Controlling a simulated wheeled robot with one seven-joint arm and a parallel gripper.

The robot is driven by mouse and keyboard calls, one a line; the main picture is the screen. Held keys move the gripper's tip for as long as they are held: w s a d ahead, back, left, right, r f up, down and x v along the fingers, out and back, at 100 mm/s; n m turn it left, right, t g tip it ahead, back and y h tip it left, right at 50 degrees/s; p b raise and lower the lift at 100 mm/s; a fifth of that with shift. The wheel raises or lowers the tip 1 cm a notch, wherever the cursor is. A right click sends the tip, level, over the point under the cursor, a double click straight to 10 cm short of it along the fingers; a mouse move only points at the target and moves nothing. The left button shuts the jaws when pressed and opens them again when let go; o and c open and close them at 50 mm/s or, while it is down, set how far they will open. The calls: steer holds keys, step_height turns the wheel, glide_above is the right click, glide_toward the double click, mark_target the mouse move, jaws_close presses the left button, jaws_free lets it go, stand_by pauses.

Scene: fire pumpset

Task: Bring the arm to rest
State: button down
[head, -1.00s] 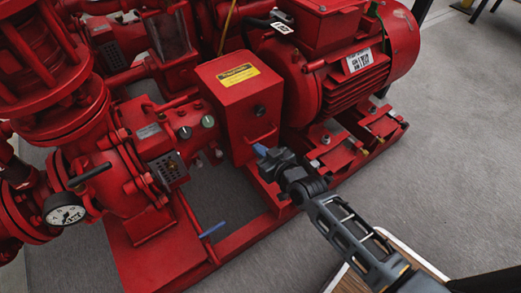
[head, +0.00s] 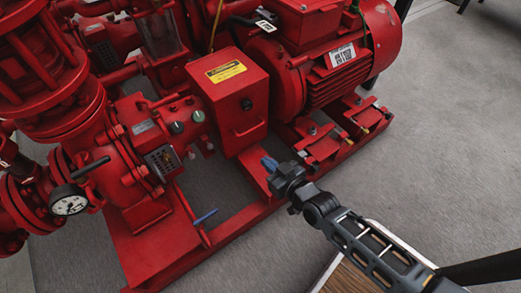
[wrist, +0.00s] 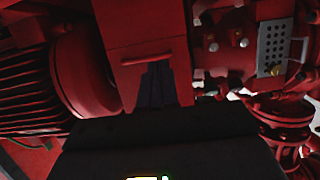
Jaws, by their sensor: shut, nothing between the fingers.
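My gripper (head: 268,163) is in the lower middle of the head view, at the end of my dark arm that reaches in from the lower right. Its blue-tipped fingers are together and hold nothing. It hovers in front of the red control box (head: 235,100), apart from it in the head view, near the red base frame. In the wrist view the dark closed fingers (wrist: 157,85) point toward the box's front (wrist: 148,40), which has a small handle.
A red motor (head: 330,60) stands behind to the right. Red pump pipework with a round gauge (head: 68,200) stands at the left. A wood-topped surface (head: 345,275) lies at the bottom. Grey floor (head: 450,150) is open at the right.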

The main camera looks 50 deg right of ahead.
steer(key=shift+s+a+f, duration=0.15)
steer(key=shift+s, duration=0.6)
steer(key=shift+s+a+f, duration=0.1)
steer(key=shift+s+a, duration=0.05)
steer(key=shift+s, duration=0.6)
steer(key=shift+s, duration=0.1)
steer(key=s+a+r+n+y, duration=0.1)
steer(key=s+a+r, duration=0.4)
steer(key=s+r, duration=0.6)
steer(key=s+a+r+n+y, duration=0.15)
steer(key=s+a+r, duration=0.25)
steer(key=s+r, duration=0.75)
step_height(320, 180, up, 32)
steer(key=p, duration=2.7)
steer(key=shift+s+a+f+t+p, duration=0.15)
steer(key=shift+s+a+t+p, duration=0.15)
steer(key=shift+a+p, duration=0.15)
steer(key=c, duration=1.8)
jaws_free()
